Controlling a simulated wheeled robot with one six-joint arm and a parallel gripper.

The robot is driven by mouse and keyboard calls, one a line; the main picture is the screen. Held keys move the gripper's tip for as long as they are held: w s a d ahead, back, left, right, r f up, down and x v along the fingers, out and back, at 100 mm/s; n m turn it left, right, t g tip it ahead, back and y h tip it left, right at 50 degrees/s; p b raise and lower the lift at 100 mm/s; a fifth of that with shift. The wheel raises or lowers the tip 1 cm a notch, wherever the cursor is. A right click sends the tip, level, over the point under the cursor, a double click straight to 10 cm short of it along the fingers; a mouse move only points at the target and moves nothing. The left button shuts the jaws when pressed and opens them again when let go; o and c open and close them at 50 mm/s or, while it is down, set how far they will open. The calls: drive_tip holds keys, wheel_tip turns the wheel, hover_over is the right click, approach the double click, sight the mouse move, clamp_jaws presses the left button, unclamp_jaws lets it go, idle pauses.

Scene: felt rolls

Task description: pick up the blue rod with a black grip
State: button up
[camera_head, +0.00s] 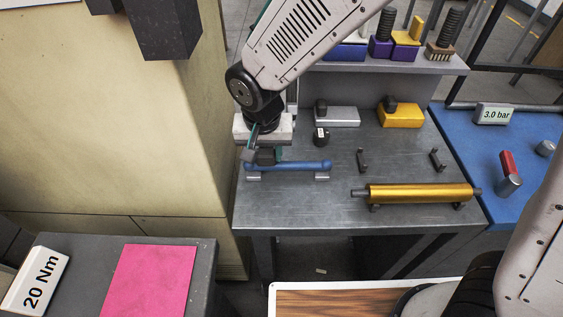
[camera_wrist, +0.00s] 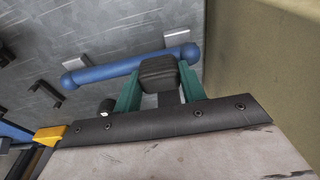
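The blue rod (camera_head: 300,166) lies level across two grey rests on the grey workbench, with rounded ends. It also crosses the upper part of the wrist view (camera_wrist: 112,70). My gripper (camera_head: 262,153) is over the rod's left part. In the wrist view, a black block (camera_wrist: 158,72), which looks like the rod's grip, sits between the teal fingertips, one on each side. I see no clear gap, but cannot tell whether the fingers press on it. The fingers and arm hide part of the grip in the head view.
A gold cylinder (camera_head: 420,193) lies on mounts at the bench's front right. Empty dark brackets (camera_head: 362,160) stand behind it. A silver block (camera_head: 338,117), a yellow block (camera_head: 402,117) and a small black knob (camera_head: 321,137) are farther back. A beige wall (camera_head: 110,120) rises close on the left.

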drive_tip(key=shift+c, duration=0.6)
drive_tip(key=shift+r, duration=0.15)
drive_tip(key=shift+r, duration=0.2)
wheel_tip(320, 180, up, 3)
drive_tip(key=shift+r, duration=0.1)
drive_tip(key=s+d, duration=0.3)
drive_tip(key=s, duration=0.4)
drive_tip(key=s+d+r, duration=0.1)
drive_tip(key=s+d, duration=0.2)
drive_tip(key=s, duration=0.4)
drive_tip(key=shift+s+d, duration=0.3)
drive_tip(key=shift+d, duration=0.05)
